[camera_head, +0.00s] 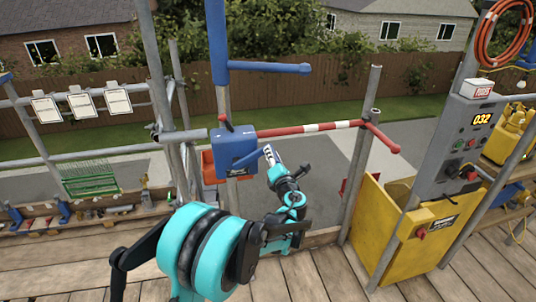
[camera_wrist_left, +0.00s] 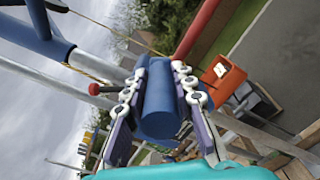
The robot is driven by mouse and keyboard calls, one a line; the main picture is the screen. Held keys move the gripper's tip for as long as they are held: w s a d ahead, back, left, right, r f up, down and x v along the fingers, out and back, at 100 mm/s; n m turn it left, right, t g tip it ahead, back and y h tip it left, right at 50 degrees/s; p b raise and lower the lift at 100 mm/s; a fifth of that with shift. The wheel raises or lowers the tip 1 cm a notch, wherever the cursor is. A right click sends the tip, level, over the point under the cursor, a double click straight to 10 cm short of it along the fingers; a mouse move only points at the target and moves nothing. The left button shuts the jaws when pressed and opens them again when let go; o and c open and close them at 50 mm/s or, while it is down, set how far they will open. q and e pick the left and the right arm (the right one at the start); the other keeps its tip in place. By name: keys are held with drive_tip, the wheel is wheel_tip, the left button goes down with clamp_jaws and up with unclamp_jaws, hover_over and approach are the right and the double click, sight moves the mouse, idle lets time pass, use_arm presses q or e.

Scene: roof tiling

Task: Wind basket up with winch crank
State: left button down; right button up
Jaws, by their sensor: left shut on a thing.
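The blue winch box (camera_head: 235,150) is mounted at the blue post, left of centre in the head view. Its blue crank grip (camera_head: 247,159) sticks out to the right and also shows as a thick blue cylinder in the left wrist view (camera_wrist_left: 158,105). My left gripper (camera_head: 269,157) is at this grip, its two padded fingers (camera_wrist_left: 160,90) closed on either side of it. An orange container (camera_wrist_left: 222,79), perhaps the basket, hangs beyond the fingers in the wrist view. It is partly hidden behind the winch in the head view (camera_head: 209,167). My right gripper is not seen.
A red-and-white bar (camera_head: 312,127) runs right from the winch to a post. A blue davit arm (camera_head: 270,67) is above. A yellow bin (camera_head: 372,235) and a grey control panel (camera_head: 460,140) stand at right. A green wire rack (camera_head: 88,180) is at left.

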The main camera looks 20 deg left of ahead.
use_arm(q)
drive_tip(key=shift+w+d+f+m, duration=0.15)
drive_tip(key=shift+d+f+m, duration=0.1)
drive_tip(key=shift+f+m, duration=0.4)
drive_tip(key=c, duration=1.3)
unclamp_jaws()
drive_tip(key=shift+a, duration=0.1)
drive_tip(key=shift+o, duration=0.2)
drive_tip(key=v, duration=1.2)
drive_tip(key=shift+w, duration=0.1)
